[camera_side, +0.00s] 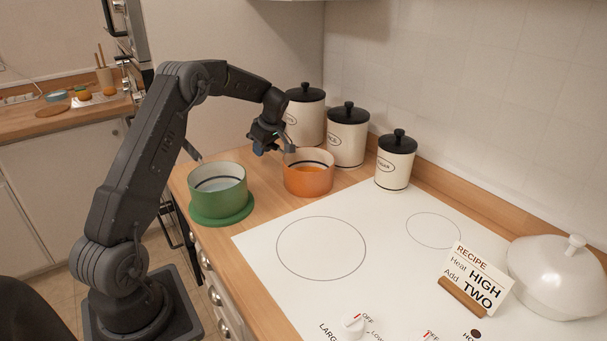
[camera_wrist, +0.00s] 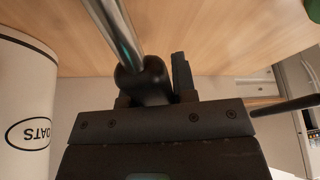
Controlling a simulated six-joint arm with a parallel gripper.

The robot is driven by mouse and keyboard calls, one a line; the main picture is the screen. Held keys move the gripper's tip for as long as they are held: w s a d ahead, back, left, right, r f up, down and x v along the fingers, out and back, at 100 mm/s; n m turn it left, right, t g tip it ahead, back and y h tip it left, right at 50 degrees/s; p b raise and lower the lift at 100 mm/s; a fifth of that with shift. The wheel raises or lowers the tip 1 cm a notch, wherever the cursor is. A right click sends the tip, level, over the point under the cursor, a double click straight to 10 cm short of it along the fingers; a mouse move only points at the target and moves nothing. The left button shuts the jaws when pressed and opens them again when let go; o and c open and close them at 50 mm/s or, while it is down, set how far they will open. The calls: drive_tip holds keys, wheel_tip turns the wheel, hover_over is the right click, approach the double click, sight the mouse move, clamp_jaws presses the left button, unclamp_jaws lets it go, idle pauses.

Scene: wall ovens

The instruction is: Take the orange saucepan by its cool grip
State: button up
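The orange saucepan (camera_side: 308,181) stands upright on the wooden counter near the back edge of the white cooktop. Its grey handle rises toward my gripper (camera_side: 278,148), which is at the handle's outer end, above and left of the pan. In the wrist view, a shiny metal shaft (camera_wrist: 119,28) runs into a thick black grip (camera_wrist: 142,82) directly at my gripper (camera_wrist: 153,80). One dark finger shows just right of the grip; the other is mostly hidden behind it. I cannot tell whether the fingers press on the grip. The pan's body is out of the wrist view.
A green saucepan (camera_side: 217,188) stands left on a green round mat (camera_side: 222,219), its dark handle pointing up-left. Canisters (camera_side: 347,138) stand close behind the orange pan. The cooktop (camera_side: 385,245) is mostly clear, with a recipe card (camera_side: 476,278) and white lidded dish (camera_side: 556,275) at right.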

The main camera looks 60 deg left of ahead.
clamp_jaws()
drive_tip(key=shift+r, duration=0.25)
